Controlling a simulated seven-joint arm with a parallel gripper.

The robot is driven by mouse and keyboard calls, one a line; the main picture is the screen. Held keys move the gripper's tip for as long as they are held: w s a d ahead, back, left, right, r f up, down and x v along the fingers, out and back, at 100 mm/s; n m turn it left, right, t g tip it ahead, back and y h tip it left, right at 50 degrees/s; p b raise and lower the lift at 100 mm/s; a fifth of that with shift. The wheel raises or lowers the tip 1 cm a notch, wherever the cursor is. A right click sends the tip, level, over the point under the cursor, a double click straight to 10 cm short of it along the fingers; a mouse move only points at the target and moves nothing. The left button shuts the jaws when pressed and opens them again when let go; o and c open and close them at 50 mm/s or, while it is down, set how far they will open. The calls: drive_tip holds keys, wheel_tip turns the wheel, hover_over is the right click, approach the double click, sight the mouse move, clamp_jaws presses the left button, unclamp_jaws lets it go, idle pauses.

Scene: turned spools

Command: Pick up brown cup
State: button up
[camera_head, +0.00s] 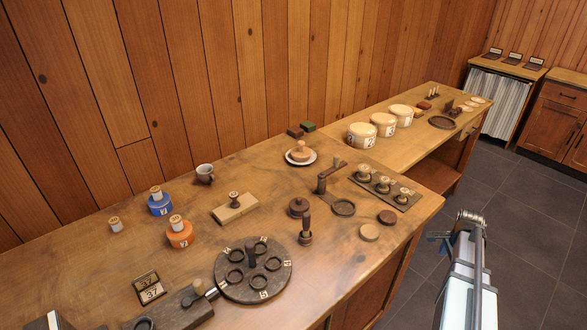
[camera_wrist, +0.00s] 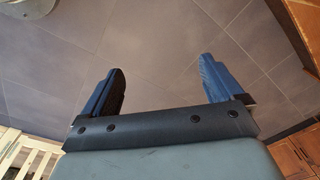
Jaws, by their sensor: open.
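A small brown cup (camera_head: 205,173) stands upright on the wooden worktop, toward the back left near the plank wall, behind the blue pot. It is not seen in the wrist view. My gripper (camera_wrist: 162,85) is open and empty in the wrist view, its two dark fingers spread over the grey tiled floor. In the head view my arm stands at the lower right, off the front edge of the worktop, far from the cup.
On the worktop (camera_head: 75,262), a blue pot (camera_head: 160,206) and an orange pot (camera_head: 180,236) with spools stand in front of the cup. A stamp on a wooden block (camera_head: 235,208) lies to its right. A round dark turntable (camera_head: 253,270) sits nearer the front.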

drive_tip(key=w+d+r+m+h, duration=0.1)
drive_tip(key=w+d+r, duration=0.1)
drive_tip(key=w+r, duration=0.5)
drive_tip(key=w+d+r+m+h, duration=0.1)
drive_tip(key=w+d+r+h, duration=0.15)
drive_tip(key=w+r, duration=0.5)
drive_tip(key=w+a+r+n+h, duration=0.1)
drive_tip(key=w+a+r+n, duration=0.1)
drive_tip(key=w+a+r, duration=0.55)
drive_tip(key=w+a+r+n+h, duration=0.15)
drive_tip(key=w+a+r, duration=0.25)
drive_tip(key=w+a, duration=0.65)
drive_tip(key=a+r+n+y, duration=0.2)
drive_tip(key=a+n, duration=0.5)
drive_tip(key=a, duration=0.9)
drive_tip(key=n+y, duration=0.5)
drive_tip(key=n, duration=2)
approach(207, 174)
drive_tip(key=w+a+r, duration=0.2)
drive_tip(key=w, duration=0.1)
drive_tip(key=shift+m+g, duration=0.25)
drive_tip(key=shift+g, duration=0.05)
wheel_tip(207, 174, down, 14)
drive_tip(key=shift+d+r, duration=0.1)
drive_tip(key=shift+d, duration=0.1)
drive_tip(key=c, duration=1.1)
